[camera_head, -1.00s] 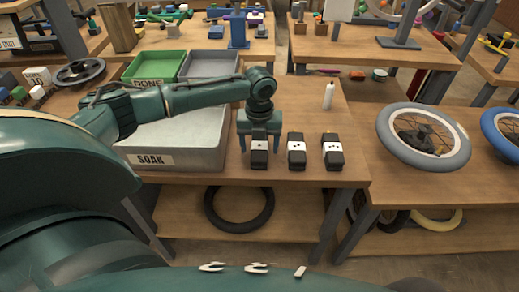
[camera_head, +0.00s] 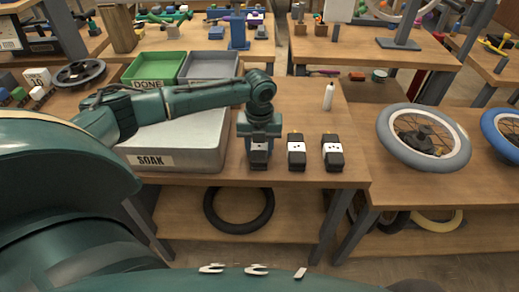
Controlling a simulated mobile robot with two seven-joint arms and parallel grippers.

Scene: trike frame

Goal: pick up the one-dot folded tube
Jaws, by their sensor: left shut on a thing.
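The one-dot folded tube (camera_head: 258,158) is a black bundle with a white band, leftmost in a row of three at the front of the middle bench. My left gripper (camera_head: 259,146) reaches down over it from above and is shut on it. The gripper hides its upper part. It appears to be still at bench height. The dots on its band are too small to read surely. Two similar tubes stand to its right, a middle one (camera_head: 297,159) and a right one (camera_head: 333,162), both apart from it. My right gripper is not in view.
The grey SOAK tray (camera_head: 150,161) stands just left of the gripper, under my left arm. Behind it are a green DONE tray (camera_head: 150,71) and a grey tray (camera_head: 207,68). A white bottle (camera_head: 328,97) stands behind the tubes, with bare bench between.

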